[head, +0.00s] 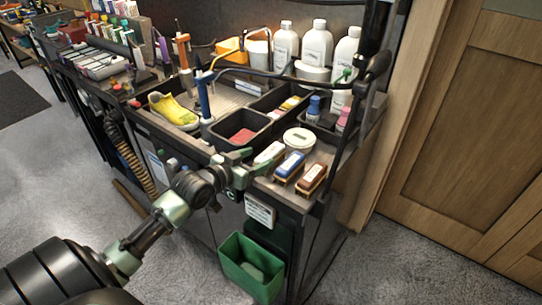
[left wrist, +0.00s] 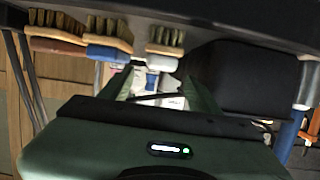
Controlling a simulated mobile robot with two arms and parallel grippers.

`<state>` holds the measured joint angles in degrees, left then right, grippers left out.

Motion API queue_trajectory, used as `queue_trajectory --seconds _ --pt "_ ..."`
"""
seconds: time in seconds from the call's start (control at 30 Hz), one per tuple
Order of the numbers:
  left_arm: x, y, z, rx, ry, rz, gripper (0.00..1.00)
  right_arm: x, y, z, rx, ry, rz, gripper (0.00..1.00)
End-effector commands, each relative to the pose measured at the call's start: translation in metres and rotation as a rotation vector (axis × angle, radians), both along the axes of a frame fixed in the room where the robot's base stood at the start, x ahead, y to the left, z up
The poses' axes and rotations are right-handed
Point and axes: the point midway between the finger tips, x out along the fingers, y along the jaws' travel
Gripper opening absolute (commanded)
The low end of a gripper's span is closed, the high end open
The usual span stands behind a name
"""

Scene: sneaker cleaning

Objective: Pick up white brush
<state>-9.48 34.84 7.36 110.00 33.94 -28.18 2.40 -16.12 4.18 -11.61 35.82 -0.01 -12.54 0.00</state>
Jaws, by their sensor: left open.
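The white brush (head: 269,153) lies at the front of the workbench, leftmost of three brushes in the head view. It also shows in the left wrist view (left wrist: 161,62), with its tan bristles partly visible. My left gripper (head: 249,168) is open and close beside the white brush's near end. In the left wrist view its two green fingers (left wrist: 160,88) are spread, with the white brush just beyond the tips. I cannot tell whether they touch it. Nothing is held. My right gripper is not in view.
A blue brush (head: 290,165) and a brown brush (head: 312,179) lie close to the right of the white one. A white round tub (head: 299,140) stands behind them. A dark tray (head: 215,133) is to the left. A green bin (head: 238,262) hangs below the bench edge.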

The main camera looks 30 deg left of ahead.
Motion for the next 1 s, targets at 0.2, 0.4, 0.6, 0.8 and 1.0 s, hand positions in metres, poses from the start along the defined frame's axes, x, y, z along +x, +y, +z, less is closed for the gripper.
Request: queue_trajectory --seconds 0.2,0.4,0.6,0.8,1.0 --pt "0.032 -0.003 -0.005 -0.001 -0.001 0.001 0.62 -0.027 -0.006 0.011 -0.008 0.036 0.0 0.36" --pt "0.048 -0.004 -0.013 0.001 0.001 0.001 0.62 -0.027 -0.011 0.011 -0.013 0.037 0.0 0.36" --pt "0.048 -0.004 -0.014 0.002 0.001 -0.001 0.62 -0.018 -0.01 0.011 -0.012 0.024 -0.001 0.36" --pt "0.048 -0.004 -0.014 0.001 0.001 0.001 0.09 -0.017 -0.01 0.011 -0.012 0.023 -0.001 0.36" --pt "0.048 -0.004 -0.014 0.002 0.0 0.0 0.0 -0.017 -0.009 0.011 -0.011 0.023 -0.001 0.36"
